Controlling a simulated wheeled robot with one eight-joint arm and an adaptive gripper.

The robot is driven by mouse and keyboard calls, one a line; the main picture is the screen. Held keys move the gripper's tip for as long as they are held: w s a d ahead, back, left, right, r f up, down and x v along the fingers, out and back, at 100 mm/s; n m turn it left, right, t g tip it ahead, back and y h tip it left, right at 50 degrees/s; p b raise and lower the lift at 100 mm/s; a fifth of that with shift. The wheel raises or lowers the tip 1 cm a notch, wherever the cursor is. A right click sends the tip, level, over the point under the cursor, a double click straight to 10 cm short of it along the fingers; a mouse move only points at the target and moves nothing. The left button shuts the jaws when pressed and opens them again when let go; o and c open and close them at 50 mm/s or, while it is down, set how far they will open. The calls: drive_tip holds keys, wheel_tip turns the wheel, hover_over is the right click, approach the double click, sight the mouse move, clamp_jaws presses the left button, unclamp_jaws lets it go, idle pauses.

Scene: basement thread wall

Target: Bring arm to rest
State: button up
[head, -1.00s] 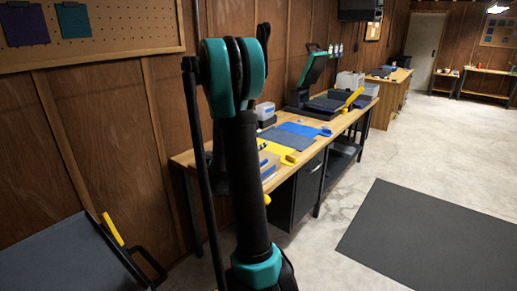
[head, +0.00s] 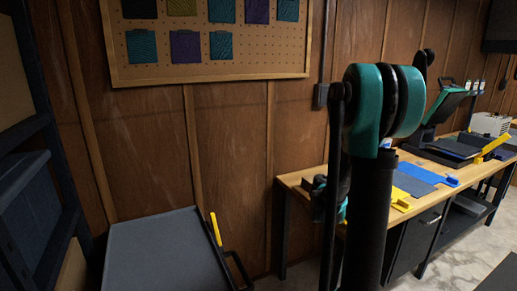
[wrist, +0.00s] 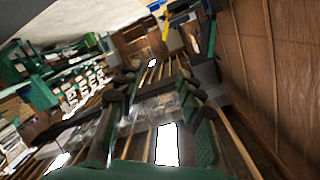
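My arm stands raised in the head view, with its teal and black elbow joint (head: 383,100) at the top and a dark link below it. Dark and teal parts show behind that link near the bench's left end, but I cannot tell whether they are my gripper. In the wrist view my gripper (wrist: 158,92) shows two dark fingers with green pads set apart. I see nothing held between them. The wrist view is tilted.
A wooden workbench (head: 296,179) with blue and yellow items stands behind my arm at right. A grey-topped cart (head: 160,250) with a yellow item is at lower left. A dark shelf rack (head: 30,130) is at far left. A pegboard (head: 290,50) hangs on the wall.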

drive_tip(key=s+a+f+n+g+y, duration=0.1)
drive_tip(key=s+a+f+n+y, duration=0.6)
drive_tip(key=s+a+n, duration=0.3)
drive_tip(key=s+a+f+n+g+y, duration=0.1)
drive_tip(key=s+a+f+n+y, duration=0.7)
drive_tip(key=a, duration=1)
drive_tip(key=s+f+n, duration=0.2)
drive_tip(key=s, duration=0.2)
drive_tip(key=shift+s+f+n, duration=0.15)
drive_tip(key=shift+n, duration=0.25)
